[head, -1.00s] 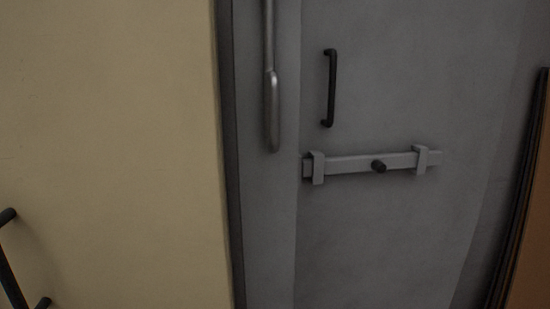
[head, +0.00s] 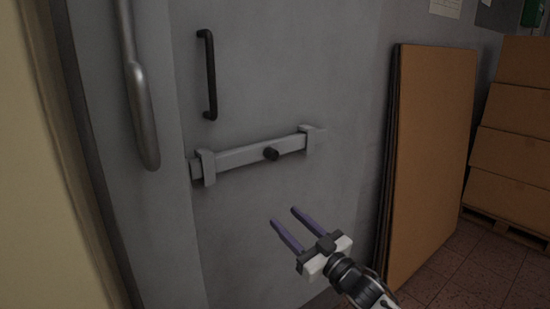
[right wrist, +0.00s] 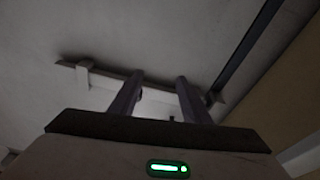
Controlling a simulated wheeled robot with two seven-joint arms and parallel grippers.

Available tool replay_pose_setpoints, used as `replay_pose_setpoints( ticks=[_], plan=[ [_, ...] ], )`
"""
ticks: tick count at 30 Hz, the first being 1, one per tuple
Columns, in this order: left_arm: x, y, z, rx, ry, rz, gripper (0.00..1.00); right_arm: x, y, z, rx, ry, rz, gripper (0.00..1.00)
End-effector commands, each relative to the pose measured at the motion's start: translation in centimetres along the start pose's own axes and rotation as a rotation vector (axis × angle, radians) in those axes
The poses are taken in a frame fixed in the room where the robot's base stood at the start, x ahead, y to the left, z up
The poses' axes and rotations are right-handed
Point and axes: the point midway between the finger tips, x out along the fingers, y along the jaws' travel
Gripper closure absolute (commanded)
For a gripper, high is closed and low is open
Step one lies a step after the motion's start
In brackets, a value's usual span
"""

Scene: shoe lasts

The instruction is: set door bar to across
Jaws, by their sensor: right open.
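The door bar (head: 238,157) is a light grey flat bar lying roughly level in two brackets on the grey door (head: 290,75). A black knob (head: 271,154) sticks out from the bar right of its middle. The bar's left end sits near the door's left edge; I cannot tell whether it reaches past it. My right gripper (head: 282,222) is open and empty, below the knob and apart from the bar. In the right wrist view the bar (right wrist: 152,94) shows behind the two fingers (right wrist: 157,95). My left gripper is not in view.
A black door handle (head: 208,75) is above the bar. A long metal handle (head: 140,95) hangs at the left. Brown flat boards (head: 432,150) lean at the right, with stacked boxes (head: 515,135) on a pallet (head: 505,226) beyond. The door face around the bar is clear.

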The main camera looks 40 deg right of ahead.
Motion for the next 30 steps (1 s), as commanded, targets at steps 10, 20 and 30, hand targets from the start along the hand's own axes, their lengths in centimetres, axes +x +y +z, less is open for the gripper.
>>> replay_pose_setpoints(
  ticks=[10, 20, 30],
  plan=[
    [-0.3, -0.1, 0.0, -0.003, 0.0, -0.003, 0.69, 2.9, 5.2, -8.5, -0.023, 0.207, 0.011, 0.57],
    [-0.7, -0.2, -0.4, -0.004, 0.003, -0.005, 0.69, 8.5, 5.2, -9.6, -0.023, 0.205, 0.012, 0.57],
    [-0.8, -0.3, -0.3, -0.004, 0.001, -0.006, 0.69, 12.0, 5.2, -10.1, -0.024, 0.201, 0.012, 0.57]
  ],
)
